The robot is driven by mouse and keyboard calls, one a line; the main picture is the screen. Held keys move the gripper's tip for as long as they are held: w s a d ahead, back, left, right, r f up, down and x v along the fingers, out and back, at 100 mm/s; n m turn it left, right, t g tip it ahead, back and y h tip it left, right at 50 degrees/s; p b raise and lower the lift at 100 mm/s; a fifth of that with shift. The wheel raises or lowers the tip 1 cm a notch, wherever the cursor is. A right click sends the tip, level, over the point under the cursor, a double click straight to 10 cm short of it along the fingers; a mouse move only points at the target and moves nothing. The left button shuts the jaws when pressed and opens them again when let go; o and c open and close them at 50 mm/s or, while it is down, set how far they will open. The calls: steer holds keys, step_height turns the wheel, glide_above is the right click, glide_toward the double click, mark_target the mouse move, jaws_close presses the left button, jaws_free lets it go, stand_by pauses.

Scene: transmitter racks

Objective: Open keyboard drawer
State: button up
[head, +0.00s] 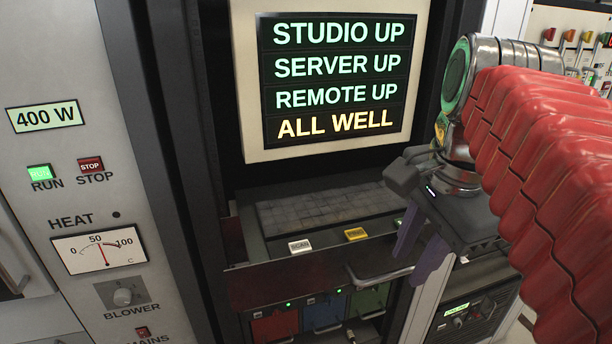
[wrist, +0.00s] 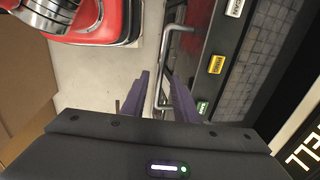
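The keyboard drawer's dark red front (head: 290,284) is below the monitor, with the grey keyboard (head: 325,212) showing behind it. A metal bar handle (head: 385,277) sticks out from the front's right part. My gripper (head: 409,264) is at the handle's right end, its two purple fingers apart. In the wrist view, the handle (wrist: 168,62) runs between the fingers of the open gripper (wrist: 160,88), with a gap on either side. I cannot see either finger touching it. How far out the drawer stands is hard to tell.
White, yellow and green buttons line the keyboard's front edge, including the yellow one (head: 356,234). The monitor (head: 335,78) is above. Red, green and blue modules (head: 322,312) are below. A grey control panel (head: 75,180) is at left.

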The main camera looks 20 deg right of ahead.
step_height(320, 180, up, 13)
steer(key=s, duration=0.2)
steer(key=shift+s+r, duration=0.15)
steer(key=shift+s, duration=0.2)
steer(key=shift+a, duration=0.1)
